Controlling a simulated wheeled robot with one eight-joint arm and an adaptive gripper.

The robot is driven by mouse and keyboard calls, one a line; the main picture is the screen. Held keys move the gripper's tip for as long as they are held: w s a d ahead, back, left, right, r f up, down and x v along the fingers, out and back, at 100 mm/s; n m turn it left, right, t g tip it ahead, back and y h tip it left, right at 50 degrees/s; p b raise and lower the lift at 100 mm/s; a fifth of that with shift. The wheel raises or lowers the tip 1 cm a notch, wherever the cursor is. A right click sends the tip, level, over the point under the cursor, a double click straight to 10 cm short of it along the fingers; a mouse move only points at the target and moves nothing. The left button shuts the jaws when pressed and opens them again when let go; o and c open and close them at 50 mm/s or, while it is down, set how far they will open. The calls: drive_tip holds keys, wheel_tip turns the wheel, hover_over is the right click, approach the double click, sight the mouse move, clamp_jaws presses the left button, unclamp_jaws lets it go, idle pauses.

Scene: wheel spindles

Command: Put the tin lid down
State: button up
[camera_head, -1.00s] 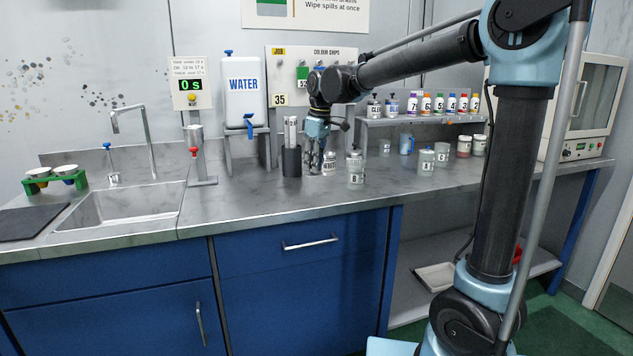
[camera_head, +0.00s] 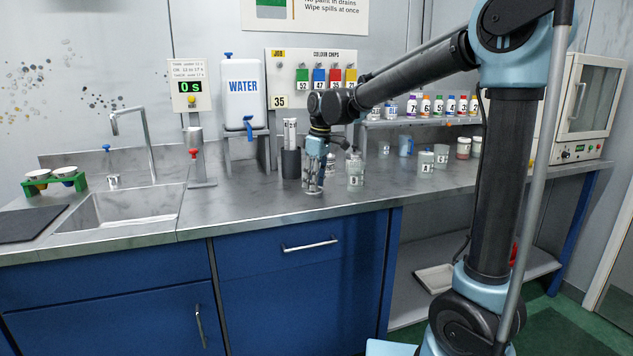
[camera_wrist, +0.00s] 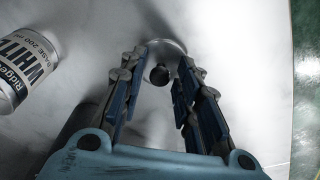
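The tin lid (camera_wrist: 166,46) is a pale disc with a dark round knob (camera_wrist: 159,75). In the head view the lid (camera_head: 313,190) is low at the counter's front, and appears to lie flat on it. My gripper (camera_wrist: 162,62) points down over the lid, its fingers spread on either side of the knob with gaps showing. In the head view my gripper (camera_head: 313,182) is just above the lid. The tin labelled WHITE (camera_wrist: 27,68) stands left of the gripper in the wrist view; in the head view it is largely hidden behind my gripper and a jar.
A clear labelled jar (camera_head: 356,176) stands close right of my gripper. A dark cylindrical holder (camera_head: 291,163) stands behind it to the left. The counter's front edge is close.

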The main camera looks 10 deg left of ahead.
sight(319, 190)
drive_tip(key=shift+r, duration=0.1)
wheel_tip(319, 190, up, 12)
drive_tip(key=d, duration=0.1)
drive_tip(key=shift+s+d, duration=0.35)
drive_tip(key=shift+s, duration=0.05)
drive_tip(key=s+d+f+m, duration=0.2)
drive_tip(key=d+f, duration=0.1)
drive_tip(key=d, duration=0.5)
drive_tip(key=s+d+f+m, duration=0.3)
drive_tip(key=d, duration=0.5)
drive_tip(key=s+d+f+m, duration=0.2)
drive_tip(key=d+f, duration=0.1)
drive_tip(key=d, duration=0.5)
drive_tip(key=s+d+f+m, duration=0.4)
drive_tip(key=s+d+f, duration=0.3)
drive_tip(key=f, duration=0.2)
drive_tip(key=s+d+f+m+t+h, duration=0.1)
drive_tip(key=s+d+f+m, duration=0.3)
drive_tip(key=s+d+f, duration=0.4)
wheel_tip(319, 190, down, 2)
drive_tip(key=shift+s+h, duration=0.3)
drive_tip(key=shift+d, duration=0.1)
